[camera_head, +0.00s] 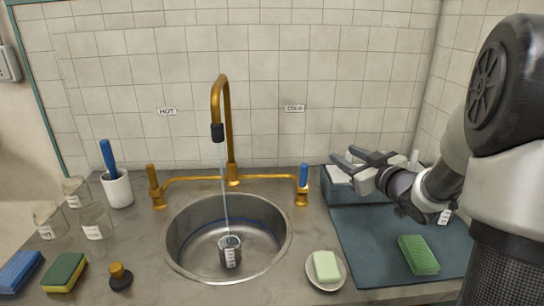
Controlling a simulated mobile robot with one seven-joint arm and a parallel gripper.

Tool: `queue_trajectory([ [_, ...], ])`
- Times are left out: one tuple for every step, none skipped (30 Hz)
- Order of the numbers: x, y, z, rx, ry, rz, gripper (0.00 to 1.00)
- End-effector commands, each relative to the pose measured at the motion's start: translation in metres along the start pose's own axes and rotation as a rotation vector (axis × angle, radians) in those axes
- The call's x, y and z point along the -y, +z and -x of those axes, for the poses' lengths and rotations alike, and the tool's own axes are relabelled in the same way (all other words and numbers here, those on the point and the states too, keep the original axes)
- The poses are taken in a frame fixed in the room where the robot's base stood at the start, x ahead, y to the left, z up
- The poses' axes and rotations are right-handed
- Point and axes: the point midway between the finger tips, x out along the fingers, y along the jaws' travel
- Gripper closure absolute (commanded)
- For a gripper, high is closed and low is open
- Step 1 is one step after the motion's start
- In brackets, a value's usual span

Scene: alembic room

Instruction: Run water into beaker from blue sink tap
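A small glass beaker (230,256) with a white label stands in the round metal sink (185,262). A thin stream of water (224,180) runs from the dark nozzle of the brass spout (228,110) down to the beaker. The blue tap handle (304,176) stands upright on the right of the brass fixture, under a label on the wall reading COLD. My gripper (345,163) is to the right of the blue handle, apart from it. Its fingers are spread and nothing shows between them. The water level in the beaker is too small to tell.
A brass handle (153,185) stands left under the HOT label. A soap dish (341,279) and a green scrubber (418,255) sit at right. Glassware (96,222), a brush cup (117,189), sponges (65,272) and a stopper (120,277) fill the left counter.

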Motion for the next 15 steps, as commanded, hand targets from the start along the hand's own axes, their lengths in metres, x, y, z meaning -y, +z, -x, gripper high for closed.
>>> queue_trajectory([
  [0.012, 0.034, -0.002, -0.022, -0.062, -0.019, 0.62],
  [0.020, 0.044, -0.001, -0.045, -0.100, -0.026, 0.62],
  [0.030, 0.055, 0.000, -0.074, -0.145, -0.039, 0.62],
  [0.036, 0.062, 0.002, -0.094, -0.173, -0.048, 0.62],
  [0.041, 0.067, 0.004, -0.114, -0.199, -0.058, 0.62],
  [0.047, 0.072, 0.007, -0.136, -0.225, -0.070, 0.62],
  [0.051, 0.074, 0.009, -0.150, -0.241, -0.077, 0.62],
  [0.054, 0.077, 0.010, -0.161, -0.254, -0.083, 0.62],
  [0.056, 0.078, 0.011, -0.173, -0.265, -0.089, 0.62],
  [0.058, 0.078, 0.011, -0.179, -0.271, -0.091, 0.62],
  [0.059, 0.078, 0.011, -0.183, -0.276, -0.092, 0.62],
  [0.061, 0.077, 0.009, -0.186, -0.279, -0.093, 0.62],
  [0.062, 0.077, 0.006, -0.186, -0.280, -0.093, 0.62],
  [0.063, 0.076, 0.003, -0.186, -0.280, -0.092, 0.62],
  [0.065, 0.075, -0.003, -0.185, -0.281, -0.091, 0.62],
])
